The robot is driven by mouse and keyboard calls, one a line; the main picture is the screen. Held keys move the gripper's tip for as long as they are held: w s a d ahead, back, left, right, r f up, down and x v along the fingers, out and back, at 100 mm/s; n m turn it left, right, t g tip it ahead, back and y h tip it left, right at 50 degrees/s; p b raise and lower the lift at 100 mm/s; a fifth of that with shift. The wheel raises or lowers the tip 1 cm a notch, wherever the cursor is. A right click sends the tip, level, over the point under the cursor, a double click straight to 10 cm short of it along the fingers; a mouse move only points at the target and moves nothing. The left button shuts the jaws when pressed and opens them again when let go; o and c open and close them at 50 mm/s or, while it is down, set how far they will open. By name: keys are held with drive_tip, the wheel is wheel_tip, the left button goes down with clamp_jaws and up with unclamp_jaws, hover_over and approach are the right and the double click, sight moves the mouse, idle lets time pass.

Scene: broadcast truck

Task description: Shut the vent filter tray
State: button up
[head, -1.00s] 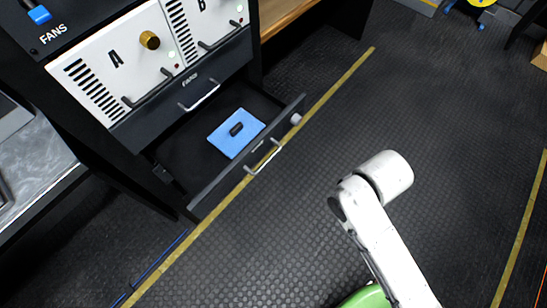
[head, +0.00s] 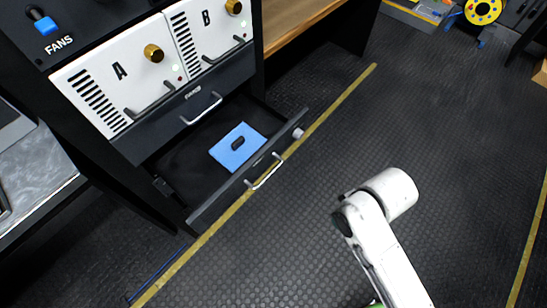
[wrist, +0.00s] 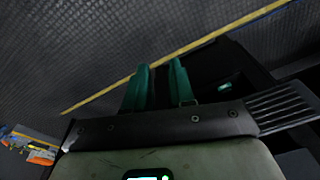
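The vent filter tray (head: 222,196) is a dark drawer pulled out low in the rack, below the fan units. Its front has a silver bar handle (head: 265,174) and a pale round knob (head: 298,133) at its right end. A blue filter pad (head: 226,158) with a black grip lies inside. My gripper is outside the head view, where only my white arm shows, to the right of the tray and apart from it. In the wrist view my gripper (wrist: 159,66) shows two teal fingers with a gap between them, nothing held. Dark shapes beyond are hard to make out.
Fan units A (head: 120,84) and B (head: 208,28) sit above the tray, with a dark FANS drawer (head: 170,118) between, shut. A wooden bench (head: 290,22) stands behind. The dark floor with yellow lines (head: 330,105) is clear in front of the tray.

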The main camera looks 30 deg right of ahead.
drive_tip(key=w+f+m+t+y+b, duration=0.1)
drive_tip(key=f+b, duration=0.1)
drive_tip(key=w+f+m+t+y+b, duration=0.1)
drive_tip(key=w+f+b, duration=0.1)
drive_tip(key=f, duration=0.1)
drive_tip(key=w+a+f+m+t+y+b, duration=0.1)
drive_tip(key=w+f+b, duration=0.1)
drive_tip(key=f+b, duration=0.1)
drive_tip(key=shift+w+f+y, duration=0.15)
drive_tip(key=shift+y, duration=0.15)
clamp_jaws()
drive_tip(key=m+t+b, duration=1.1)
drive_tip(key=t+b, duration=0.2)
approach(286, 143)
drive_tip(key=shift+y, duration=0.3)
drive_tip(key=x, duration=0.7)
drive_tip(key=shift+d, duration=0.2)
